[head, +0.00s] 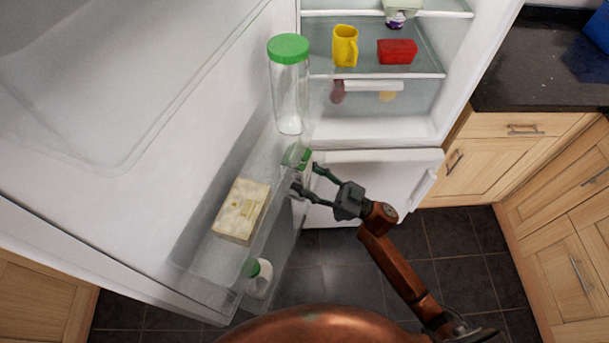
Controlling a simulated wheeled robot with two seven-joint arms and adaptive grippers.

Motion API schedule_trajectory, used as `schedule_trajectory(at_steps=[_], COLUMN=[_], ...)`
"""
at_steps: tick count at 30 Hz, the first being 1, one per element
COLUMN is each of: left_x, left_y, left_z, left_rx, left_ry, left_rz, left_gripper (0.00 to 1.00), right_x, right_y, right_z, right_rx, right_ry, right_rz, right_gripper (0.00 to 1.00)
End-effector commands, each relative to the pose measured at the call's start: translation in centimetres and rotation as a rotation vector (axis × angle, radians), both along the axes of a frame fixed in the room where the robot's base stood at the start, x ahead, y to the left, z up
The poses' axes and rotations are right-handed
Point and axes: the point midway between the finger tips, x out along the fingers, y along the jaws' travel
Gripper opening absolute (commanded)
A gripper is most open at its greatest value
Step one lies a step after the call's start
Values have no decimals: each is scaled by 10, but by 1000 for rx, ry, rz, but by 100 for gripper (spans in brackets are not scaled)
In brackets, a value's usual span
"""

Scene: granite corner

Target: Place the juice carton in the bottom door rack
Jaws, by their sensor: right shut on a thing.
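The juice carton (295,157), seen from above as a small green-and-white block, is at the hinge-side end of the open fridge door's rack (272,207). My right gripper (303,177) is shut on it, reaching in from the lower right. The carton's lower part is hidden by the fingers and the clear rack wall, so I cannot tell whether it touches the rack floor. My left gripper is not in view.
In the door rack are a tall clear jar with a green lid (289,95), a cream box (242,210) and a white bottle with a green cap (261,278). A yellow jug (345,46) and red tub (397,51) stand on a fridge shelf.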

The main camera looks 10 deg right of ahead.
Motion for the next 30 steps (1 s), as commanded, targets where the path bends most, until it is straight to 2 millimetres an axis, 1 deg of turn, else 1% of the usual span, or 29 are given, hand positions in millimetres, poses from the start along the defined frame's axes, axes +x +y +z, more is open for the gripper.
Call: schedule_trajectory(at_steps=[11, 12, 18, 26, 30], left_x=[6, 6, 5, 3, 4], left_y=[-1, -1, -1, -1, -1], left_z=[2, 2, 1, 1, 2], left_rx=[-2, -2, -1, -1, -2], left_ry=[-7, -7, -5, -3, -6], left_rz=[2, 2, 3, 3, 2], left_gripper=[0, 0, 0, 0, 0], right_x=[0, 0, 0, 0, 0], right_y=[0, 0, 0, 0, 0], right_z=[-4, -7, -7, -7, 2], right_rx=[4, 1, 1, 1, 0], right_ry=[-4, 1, 1, 1, -2], right_rz=[3, 0, 0, 0, 1], right_gripper=[0, 51, 65, 66, 66])
